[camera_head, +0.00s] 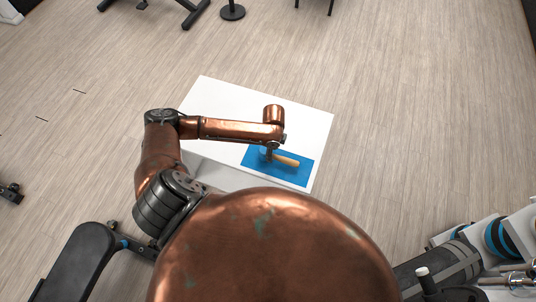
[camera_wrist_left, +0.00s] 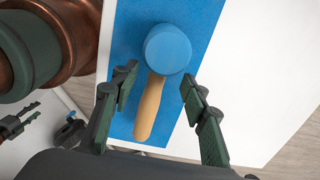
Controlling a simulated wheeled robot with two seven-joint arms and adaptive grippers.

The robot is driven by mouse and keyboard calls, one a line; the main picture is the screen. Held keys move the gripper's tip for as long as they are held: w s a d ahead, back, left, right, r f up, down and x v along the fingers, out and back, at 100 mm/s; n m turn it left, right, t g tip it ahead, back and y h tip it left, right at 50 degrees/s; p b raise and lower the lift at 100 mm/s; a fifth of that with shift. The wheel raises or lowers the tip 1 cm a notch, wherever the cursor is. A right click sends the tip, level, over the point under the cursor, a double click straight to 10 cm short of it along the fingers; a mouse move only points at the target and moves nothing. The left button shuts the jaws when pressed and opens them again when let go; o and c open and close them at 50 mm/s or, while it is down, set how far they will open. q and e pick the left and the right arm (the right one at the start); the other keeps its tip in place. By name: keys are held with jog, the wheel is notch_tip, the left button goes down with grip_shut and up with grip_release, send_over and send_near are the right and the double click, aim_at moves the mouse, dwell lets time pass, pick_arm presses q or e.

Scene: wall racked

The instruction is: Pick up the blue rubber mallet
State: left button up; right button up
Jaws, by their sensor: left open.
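The mallet lies on a blue mat (camera_head: 302,168) on a white table. Its blue head (camera_wrist_left: 168,49) and tan wooden handle (camera_wrist_left: 149,108) show in the left wrist view; in the head view the handle (camera_head: 286,160) points right and the head is mostly hidden under my arm. My left gripper (camera_wrist_left: 156,88) is open and empty. Its fingers appear on either side of the mallet, near where head and handle meet, with visible gaps; the height above it is unclear. Small dark jaws (camera_wrist_left: 20,120) at the lower left may be my right gripper; their state is unclear.
The white table (camera_head: 308,118) is bare beyond the mat, with wooden floor around it. A black padded bench (camera_head: 80,262) stands at the lower left. Weights and equipment (camera_head: 500,235) are at the lower right.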

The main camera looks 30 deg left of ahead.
aim_at(274, 154)
pick_arm(q)
jog(key=f, duration=0.4)
jog(key=shift+d, duration=0.3)
jog(key=shift+c, duration=0.3)
grip_shut()
